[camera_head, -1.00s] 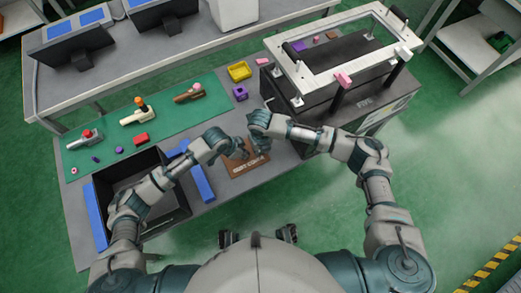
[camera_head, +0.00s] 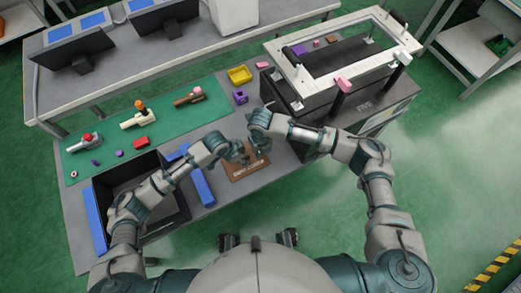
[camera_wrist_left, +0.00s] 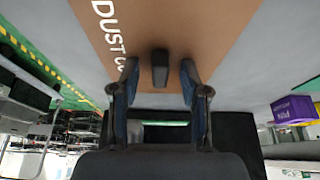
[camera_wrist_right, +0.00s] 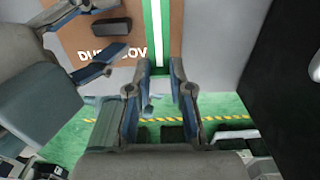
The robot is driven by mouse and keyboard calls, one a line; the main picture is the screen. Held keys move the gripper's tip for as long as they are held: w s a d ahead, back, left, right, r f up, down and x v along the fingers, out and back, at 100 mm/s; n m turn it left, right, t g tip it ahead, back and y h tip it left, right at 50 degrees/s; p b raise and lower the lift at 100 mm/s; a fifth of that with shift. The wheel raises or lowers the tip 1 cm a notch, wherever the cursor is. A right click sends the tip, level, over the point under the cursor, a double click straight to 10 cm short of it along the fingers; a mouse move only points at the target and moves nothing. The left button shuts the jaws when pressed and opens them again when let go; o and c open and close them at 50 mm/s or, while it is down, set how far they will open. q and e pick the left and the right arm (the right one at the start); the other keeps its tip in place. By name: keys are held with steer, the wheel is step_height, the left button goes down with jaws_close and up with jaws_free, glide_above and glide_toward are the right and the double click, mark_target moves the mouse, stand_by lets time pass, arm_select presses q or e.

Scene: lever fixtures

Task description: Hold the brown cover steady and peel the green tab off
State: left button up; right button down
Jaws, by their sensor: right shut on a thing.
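The brown cover (camera_head: 247,173) with white lettering lies flat on the grey table in front of me; it also shows in the left wrist view (camera_wrist_left: 195,25) and the right wrist view (camera_wrist_right: 72,42). A black knob (camera_wrist_left: 160,68) stands on it. My left gripper (camera_wrist_left: 160,75) is open, a finger on each side of the knob with gaps between. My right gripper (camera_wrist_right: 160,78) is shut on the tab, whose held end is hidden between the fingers.
A black bin (camera_head: 187,206) with blue parts stands to the left. A dark box with a white frame (camera_head: 296,72) stands close on the right. A purple block (camera_head: 240,97) and yellow tray (camera_head: 239,75) lie behind. A green mat (camera_head: 105,150) holds several small parts.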

arm_select(q)
steer(key=v, duration=1.2)
steer(key=shift+a+f, duration=0.1)
steer(key=shift+f, duration=0.1)
